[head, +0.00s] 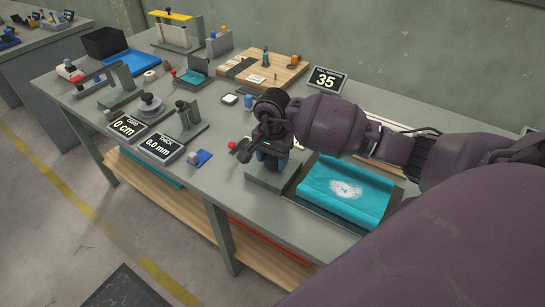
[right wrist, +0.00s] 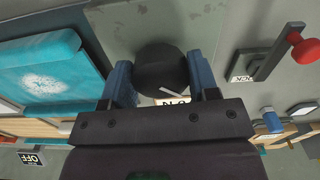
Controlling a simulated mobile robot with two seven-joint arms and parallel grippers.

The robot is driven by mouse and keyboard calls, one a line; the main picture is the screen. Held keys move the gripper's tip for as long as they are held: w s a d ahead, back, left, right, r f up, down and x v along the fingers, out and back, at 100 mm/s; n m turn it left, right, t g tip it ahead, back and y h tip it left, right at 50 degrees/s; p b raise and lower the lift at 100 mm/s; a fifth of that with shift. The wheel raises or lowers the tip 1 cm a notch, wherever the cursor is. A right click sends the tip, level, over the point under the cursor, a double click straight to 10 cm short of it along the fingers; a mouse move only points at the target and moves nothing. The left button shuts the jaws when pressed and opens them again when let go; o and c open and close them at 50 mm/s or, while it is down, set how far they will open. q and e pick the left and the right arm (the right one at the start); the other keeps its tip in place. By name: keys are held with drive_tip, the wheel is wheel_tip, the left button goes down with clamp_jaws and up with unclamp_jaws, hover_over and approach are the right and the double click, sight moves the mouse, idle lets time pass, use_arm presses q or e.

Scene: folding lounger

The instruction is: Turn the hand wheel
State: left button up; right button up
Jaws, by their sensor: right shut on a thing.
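My right gripper (head: 270,160) is over a grey-green block on the bench, near the middle of the head view. In the right wrist view its two blue fingers (right wrist: 163,85) sit either side of a dark round hand wheel (right wrist: 162,66), shut on it. A white mark shows on the wheel's near edge, and a small label partly shows behind it. In the head view the wheel is mostly hidden by my gripper. My left gripper is in neither view.
A red-knobbed lever (head: 233,146) stands just left of my gripper; its red knob also shows in the right wrist view (right wrist: 304,50). A teal cloth pad (head: 345,190) lies to the right. Several fixtures and a "35" display (head: 326,80) fill the bench behind.

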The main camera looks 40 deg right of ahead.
drive_tip(key=shift+m, duration=0.3)
drive_tip(key=m, duration=0.2)
drive_tip(key=shift+m, duration=0.4)
drive_tip(key=m, duration=0.5)
drive_tip(key=shift+r, duration=0.1)
drive_tip(key=m, duration=0.4)
drive_tip(key=shift+w, duration=0.1)
drive_tip(key=m+p, duration=0.1)
drive_tip(key=m, duration=0.2)
drive_tip(key=shift+m, duration=0.9)
